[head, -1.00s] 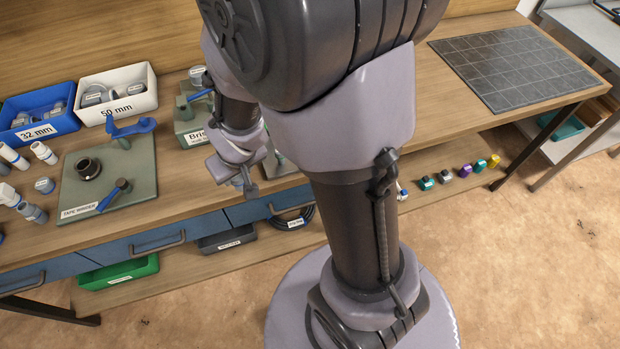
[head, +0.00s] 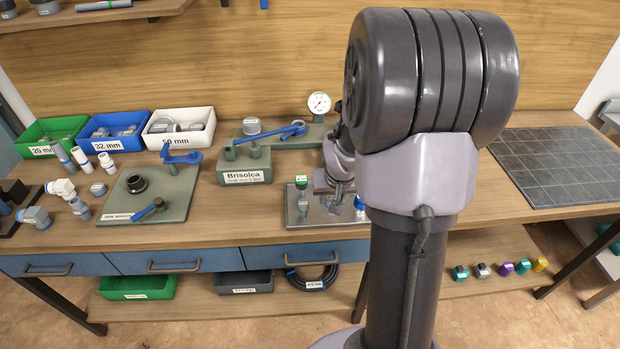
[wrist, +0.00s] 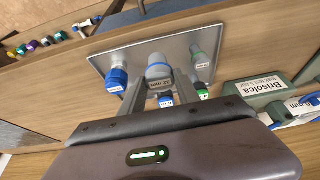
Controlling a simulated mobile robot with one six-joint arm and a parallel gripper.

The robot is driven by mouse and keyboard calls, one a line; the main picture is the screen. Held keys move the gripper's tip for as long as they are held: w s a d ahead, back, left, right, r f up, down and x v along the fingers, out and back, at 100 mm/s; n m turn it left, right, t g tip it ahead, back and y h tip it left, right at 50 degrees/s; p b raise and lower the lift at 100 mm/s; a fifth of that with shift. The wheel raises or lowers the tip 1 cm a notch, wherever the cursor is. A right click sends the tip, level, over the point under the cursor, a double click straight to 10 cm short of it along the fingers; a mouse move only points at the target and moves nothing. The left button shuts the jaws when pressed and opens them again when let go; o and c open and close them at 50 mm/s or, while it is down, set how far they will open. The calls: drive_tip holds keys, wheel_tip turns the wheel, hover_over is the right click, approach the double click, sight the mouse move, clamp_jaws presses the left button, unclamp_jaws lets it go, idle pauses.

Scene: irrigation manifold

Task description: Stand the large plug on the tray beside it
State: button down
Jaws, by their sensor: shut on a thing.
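The large plug (wrist: 159,68) is grey with a white label and sits between my fingers in the wrist view. My gripper (wrist: 160,88) is shut on it. The plug is over the metal tray (wrist: 105,60); I cannot tell whether its base touches the tray. In the head view the tray (head: 325,212) is on the bench, and my arm hides most of my gripper (head: 338,190).
The green Brisolca block (head: 245,172) with a blue lever and a gauge (head: 319,103) stands behind and left of the tray. A tape winder board (head: 150,205) is further left. A dark grid mat (head: 560,165) on the right is empty.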

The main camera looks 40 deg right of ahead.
drive_tip(key=shift+w+d+f, duration=0.15)
drive_tip(key=shift+w+d, duration=0.6)
drive_tip(key=shift+d, duration=0.05)
drive_tip(key=shift+f+b, duration=1.15)
drive_tip(key=shift+f, duration=0.7)
drive_tip(key=c, duration=0.9)
unclamp_jaws()
